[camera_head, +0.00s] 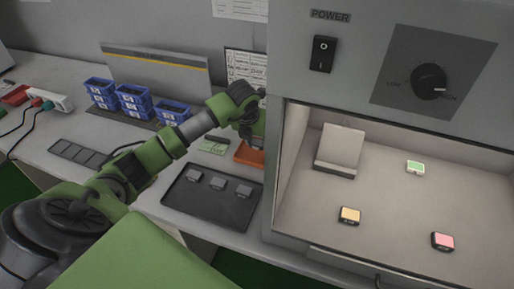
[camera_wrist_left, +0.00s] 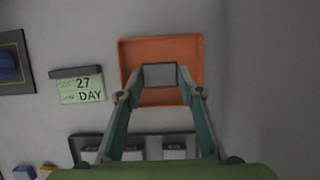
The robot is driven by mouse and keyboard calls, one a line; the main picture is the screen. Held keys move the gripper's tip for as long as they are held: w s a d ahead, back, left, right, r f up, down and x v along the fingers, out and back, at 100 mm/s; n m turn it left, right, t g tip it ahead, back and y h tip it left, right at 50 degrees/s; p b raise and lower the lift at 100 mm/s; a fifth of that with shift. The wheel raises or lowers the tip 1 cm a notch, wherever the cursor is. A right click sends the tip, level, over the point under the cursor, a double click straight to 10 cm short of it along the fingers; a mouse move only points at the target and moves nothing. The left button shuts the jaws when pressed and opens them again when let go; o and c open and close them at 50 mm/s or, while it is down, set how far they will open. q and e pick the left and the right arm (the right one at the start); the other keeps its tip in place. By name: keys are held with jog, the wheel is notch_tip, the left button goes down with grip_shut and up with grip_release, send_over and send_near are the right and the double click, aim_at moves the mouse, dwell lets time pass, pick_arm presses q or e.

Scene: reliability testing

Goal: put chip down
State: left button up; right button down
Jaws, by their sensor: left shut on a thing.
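My left gripper (camera_head: 256,140) hangs over the orange tray (camera_head: 243,153). In the left wrist view the gripper (camera_wrist_left: 160,82) is shut on a grey square chip (camera_wrist_left: 160,75), held between the fingertips. The chip appears against the floor of the orange tray (camera_wrist_left: 128,55); whether it touches the tray I cannot tell. In the head view the held chip is mostly hidden by the gripper. A dark tray (camera_head: 181,204) nearby holds three grey chips (camera_head: 218,183). My right gripper is not in view.
The test chamber (camera_head: 385,240) stands open at the right, with green (camera_head: 415,167), yellow (camera_head: 349,215) and pink (camera_head: 443,241) chips inside. A green day card (camera_wrist_left: 82,90) lies left of the orange tray. Blue bins (camera_head: 132,103) stand at the back.

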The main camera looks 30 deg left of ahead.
aim_at(256, 146)
pick_arm(q)
jog(key=shift+f, duration=2)
jog(key=o, duration=1)
jog(key=v, duration=1.2)
